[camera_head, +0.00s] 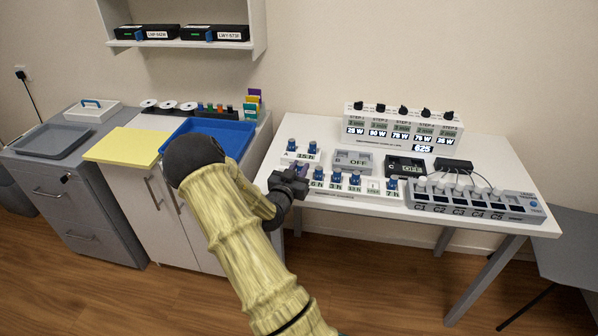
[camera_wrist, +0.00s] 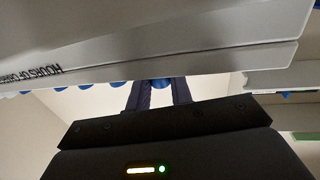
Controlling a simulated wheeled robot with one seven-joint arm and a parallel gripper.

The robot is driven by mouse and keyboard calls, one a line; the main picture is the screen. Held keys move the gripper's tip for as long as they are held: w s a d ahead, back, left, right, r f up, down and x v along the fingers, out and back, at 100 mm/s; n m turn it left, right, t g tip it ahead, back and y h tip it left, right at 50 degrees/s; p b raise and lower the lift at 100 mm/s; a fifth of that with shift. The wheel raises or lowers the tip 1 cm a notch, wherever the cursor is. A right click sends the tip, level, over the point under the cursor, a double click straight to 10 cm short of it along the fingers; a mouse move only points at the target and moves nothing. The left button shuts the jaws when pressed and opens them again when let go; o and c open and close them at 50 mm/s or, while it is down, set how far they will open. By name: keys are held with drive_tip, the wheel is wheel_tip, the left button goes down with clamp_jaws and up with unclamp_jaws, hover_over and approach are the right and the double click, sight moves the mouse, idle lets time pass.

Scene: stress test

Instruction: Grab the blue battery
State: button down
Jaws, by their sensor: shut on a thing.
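Several blue batteries stand upright in white holders on the white table, among them one at the back left (camera_head: 292,145) and one in the front row (camera_head: 355,178). My gripper (camera_head: 301,169) is at the table's left front, at the left end of the front row. In the wrist view the dark fingers of my gripper (camera_wrist: 160,93) are closed on a blue battery (camera_wrist: 162,84). Only a small rounded blue part of it shows between them. The head view does not show clearly whether it is still in its holder.
The table edge (camera_wrist: 180,67) crosses close above my fingers in the wrist view. A grey OFF box (camera_head: 353,161), a black device (camera_head: 405,167) and a long grey switch strip (camera_head: 475,203) stand to the right. A blue tray (camera_head: 238,139) sits on the left cabinet.

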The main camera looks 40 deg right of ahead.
wheel_tip(320, 180, up, 9)
drive_tip(key=shift+r, duration=0.2)
